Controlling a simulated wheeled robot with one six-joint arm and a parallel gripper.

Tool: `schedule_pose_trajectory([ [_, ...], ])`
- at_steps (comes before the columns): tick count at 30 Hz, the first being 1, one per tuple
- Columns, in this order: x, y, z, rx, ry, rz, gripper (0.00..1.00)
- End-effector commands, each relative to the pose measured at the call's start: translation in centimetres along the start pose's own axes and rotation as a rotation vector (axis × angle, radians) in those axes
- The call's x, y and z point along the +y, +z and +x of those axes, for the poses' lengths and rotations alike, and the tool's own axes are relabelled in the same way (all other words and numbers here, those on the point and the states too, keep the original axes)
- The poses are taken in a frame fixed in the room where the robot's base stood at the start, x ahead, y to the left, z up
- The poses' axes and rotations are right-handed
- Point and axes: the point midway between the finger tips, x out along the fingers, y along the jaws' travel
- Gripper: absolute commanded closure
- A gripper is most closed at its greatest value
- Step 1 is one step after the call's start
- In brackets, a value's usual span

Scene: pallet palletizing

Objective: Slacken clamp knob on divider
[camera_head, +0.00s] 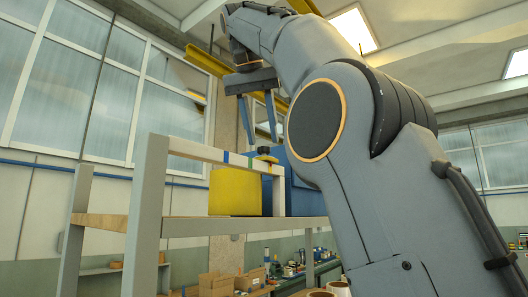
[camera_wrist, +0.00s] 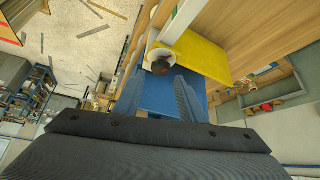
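The yellow divider (camera_head: 235,192) stands on the shelf in the head view, and it also shows in the wrist view (camera_wrist: 207,57). A small dark clamp knob (camera_head: 265,151) sits above it, at a pale rail (camera_head: 205,153). In the wrist view the knob (camera_wrist: 160,67) is a dark round cap in front of a white round part. My gripper (camera_head: 262,141) points down with its fingers spread, close above the knob in the head view. In the wrist view my gripper (camera_wrist: 159,82) shows nothing held, and the knob appears just beyond the fingertips. Contact cannot be told.
A blue box (camera_head: 299,190) stands behind the divider, partly hidden by my arm. A grey shelf post (camera_head: 147,215) rises at the left. Cardboard boxes (camera_head: 214,284) and a cluttered workbench lie lower behind. Open air surrounds my gripper above the rail.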

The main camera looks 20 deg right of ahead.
Motion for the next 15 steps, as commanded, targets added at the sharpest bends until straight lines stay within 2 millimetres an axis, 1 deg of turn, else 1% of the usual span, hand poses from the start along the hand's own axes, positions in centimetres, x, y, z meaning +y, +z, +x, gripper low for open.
schedule_pose_trajectory([
  [1,-0.35,-0.01,0.13,0.000,0.024,0.034,0.63],
  [4,-0.19,-0.03,0.05,0.000,0.051,0.075,0.63],
  [15,-0.10,0.10,0.20,0.000,0.053,0.079,0.63],
])
